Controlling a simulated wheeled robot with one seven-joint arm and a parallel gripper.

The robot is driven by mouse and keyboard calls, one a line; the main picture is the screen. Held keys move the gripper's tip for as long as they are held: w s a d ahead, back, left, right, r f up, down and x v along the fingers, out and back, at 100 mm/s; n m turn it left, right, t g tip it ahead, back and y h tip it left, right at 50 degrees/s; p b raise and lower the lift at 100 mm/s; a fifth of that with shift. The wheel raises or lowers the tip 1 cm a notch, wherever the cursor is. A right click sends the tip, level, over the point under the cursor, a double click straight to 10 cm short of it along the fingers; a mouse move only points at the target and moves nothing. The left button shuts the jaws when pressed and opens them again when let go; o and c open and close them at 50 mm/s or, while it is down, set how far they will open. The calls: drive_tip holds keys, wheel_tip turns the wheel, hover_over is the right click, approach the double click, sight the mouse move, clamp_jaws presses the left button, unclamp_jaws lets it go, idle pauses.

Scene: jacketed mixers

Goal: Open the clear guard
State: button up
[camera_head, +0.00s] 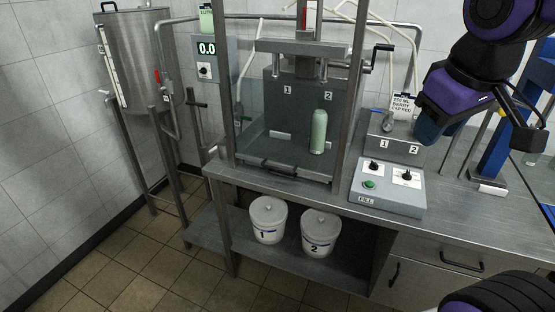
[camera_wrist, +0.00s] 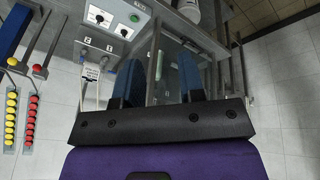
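The clear guard (camera_head: 252,120) is a see-through panel between upright metal posts at the front of the filling machine in the head view. It appears lowered, with a dark handle (camera_head: 280,168) along its bottom edge near the bench top. A green bottle (camera_head: 318,132) stands upright behind it, beside the number 2 mark. My gripper (camera_head: 430,128) is to the right of the guard, above the bench and apart from it. In the wrist view its two blue fingers (camera_wrist: 160,82) are spread with nothing between them.
A control box (camera_head: 387,190) with knobs and a green button sits on the bench right of the guard. A numbered grey block (camera_head: 396,148) stands behind it. Two white buckets (camera_head: 268,220) are on the lower shelf. A steel tank (camera_head: 138,58) stands at left. Floor in front is clear.

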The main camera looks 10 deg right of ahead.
drive_tip(key=w+a+f+n+g+h, duration=0.1)
drive_tip(key=w+a+f+n+h, duration=0.1)
drive_tip(key=w+f+n+h, duration=0.7)
drive_tip(key=w+a+f+n+g+h, duration=0.1)
drive_tip(key=w+f+n+h, duration=0.3)
drive_tip(key=w+n, duration=1.05)
drive_tip(key=n+t+y, duration=0.3)
drive_tip(key=n+t, duration=1.2)
drive_tip(key=n, duration=0.6)
approach(275, 169)
drive_tip(key=x, duration=1)
drive_tip(key=shift+w+d+f, duration=0.1)
drive_tip(key=shift+w+d, duration=0.05)
drive_tip(key=shift+w, duration=0.1)
clamp_jaws()
